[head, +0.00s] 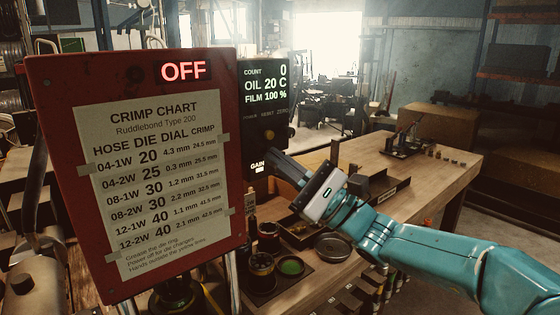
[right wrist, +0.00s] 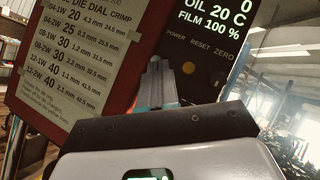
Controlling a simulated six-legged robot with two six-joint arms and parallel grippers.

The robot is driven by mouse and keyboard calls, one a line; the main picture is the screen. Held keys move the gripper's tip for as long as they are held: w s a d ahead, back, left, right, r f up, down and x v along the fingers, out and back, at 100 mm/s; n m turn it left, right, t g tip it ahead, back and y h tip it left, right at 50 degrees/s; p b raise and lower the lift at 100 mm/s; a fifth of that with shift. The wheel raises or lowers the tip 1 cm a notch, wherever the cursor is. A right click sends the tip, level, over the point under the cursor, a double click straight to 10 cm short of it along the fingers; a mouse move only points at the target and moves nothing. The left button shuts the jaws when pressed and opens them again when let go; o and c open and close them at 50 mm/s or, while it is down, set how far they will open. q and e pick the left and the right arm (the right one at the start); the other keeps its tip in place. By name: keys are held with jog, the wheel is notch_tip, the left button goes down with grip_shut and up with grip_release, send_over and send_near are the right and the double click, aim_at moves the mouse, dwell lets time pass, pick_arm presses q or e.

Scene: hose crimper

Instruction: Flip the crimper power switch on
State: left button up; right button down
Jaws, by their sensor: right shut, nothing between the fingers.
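The red crimper board (head: 52,95) stands at the left with a lit OFF sign (head: 183,71) and a crimp chart (head: 150,185). Beside it is the black control panel (head: 262,110), reading count 0, oil 20 C and film 100 %. In the right wrist view the panel (right wrist: 205,48) carries the labels POWER, RESET and ZERO, with a yellow button (right wrist: 188,67) below them. I cannot make out the power switch; my fingers cover the area under POWER. My right gripper (head: 273,160) is shut and empty, its tips close to the lower panel; contact is unclear. It also shows in the right wrist view (right wrist: 156,68).
A wooden bench (head: 440,175) runs to the right, with a tray of small tools (head: 405,147) on it. Below the panel stand jars and a dish with green contents (head: 291,266) and a round dark dish (head: 333,246). A cardboard box (head: 440,123) stands behind.

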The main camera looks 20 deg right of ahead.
jog(key=shift+r, duration=0.15)
jog(key=shift+s+d+r+m+g+h+p, duration=0.1)
jog(key=shift+s+r+m+g+h+p, duration=0.2)
jog(key=shift+r+m+h+p, duration=0.4)
jog(key=shift+s+r+b, duration=0.1)
jog(key=shift+r+b, duration=0.35)
jog(key=shift+b, duration=0.3)
jog(key=shift+f, duration=0.15)
